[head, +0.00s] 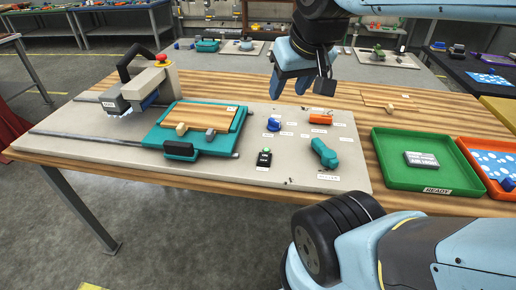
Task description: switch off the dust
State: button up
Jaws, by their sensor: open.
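A grey panel (230,177) on the wooden bench carries several controls with small white labels, too small to read. A black switch (264,158) with a small green mark stands near its front edge. A blue knob (273,125) is behind it, an orange part (320,119) is at the back right, and a teal lever (325,153) is at the right. I cannot tell which control is for the dust. My gripper (290,88) is open and empty, pointing down above the back of the panel, apart from the controls.
A press head (138,90) with a red button stands at the left. A teal press bed (167,137) holds a wooden board. A green tray (420,187) with a grey block and an orange tray (465,152) are at the right. Other benches stand behind.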

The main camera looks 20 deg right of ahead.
aim_at(263, 159)
jog(key=z, duration=0.4)
jog(key=k, duration=1.25)
jog(key=z, duration=0.45)
jog(key=i, duration=1)
